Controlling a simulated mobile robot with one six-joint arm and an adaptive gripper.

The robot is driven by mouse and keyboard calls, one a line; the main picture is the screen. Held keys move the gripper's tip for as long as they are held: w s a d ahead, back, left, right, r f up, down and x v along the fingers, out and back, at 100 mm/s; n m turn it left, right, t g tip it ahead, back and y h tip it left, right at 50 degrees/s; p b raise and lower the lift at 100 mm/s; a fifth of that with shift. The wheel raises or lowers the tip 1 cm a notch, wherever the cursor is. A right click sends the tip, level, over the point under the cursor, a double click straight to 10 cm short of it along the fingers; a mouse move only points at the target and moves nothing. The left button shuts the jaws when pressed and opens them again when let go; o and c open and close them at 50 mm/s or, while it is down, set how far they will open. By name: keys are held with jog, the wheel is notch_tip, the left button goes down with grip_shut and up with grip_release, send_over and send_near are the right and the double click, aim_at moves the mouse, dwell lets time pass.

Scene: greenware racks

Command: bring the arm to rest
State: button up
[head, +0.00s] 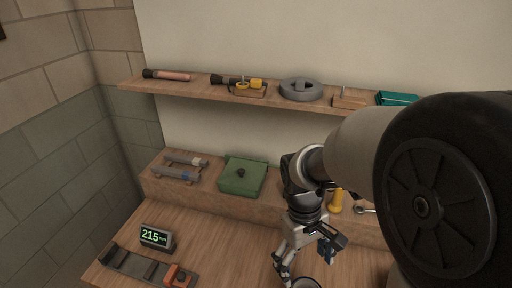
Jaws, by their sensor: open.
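My gripper (303,262) hangs below my arm at the lower middle right of the head view, with its fingers pointing down and spread open. Nothing shows between the fingers. A round, dark-rimmed thing (306,283) is right by the fingertips at the bottom edge of the picture; it is cut off, and I cannot tell whether a finger touches it. My arm fills the right side and hides part of the shelves and worktop there.
The worktop holds a digital display reading 215 (157,238) and a grey rail with an orange block (178,276). On the low step stand a green box (242,177), grey-blue tools (178,173) and a yellow-handled thing (336,201). An upper shelf (212,89) holds a grey ring (301,89).

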jog(key=s+d+r+m+t+y, duration=0.1)
jog(key=s+r+m+t, duration=0.3)
jog(key=s+r, duration=0.7)
notch_tip(320, 180, up, 2)
jog(key=t, duration=0.2)
jog(key=shift+d+m+t, duration=0.15)
jog(key=shift+m+t, duration=0.15)
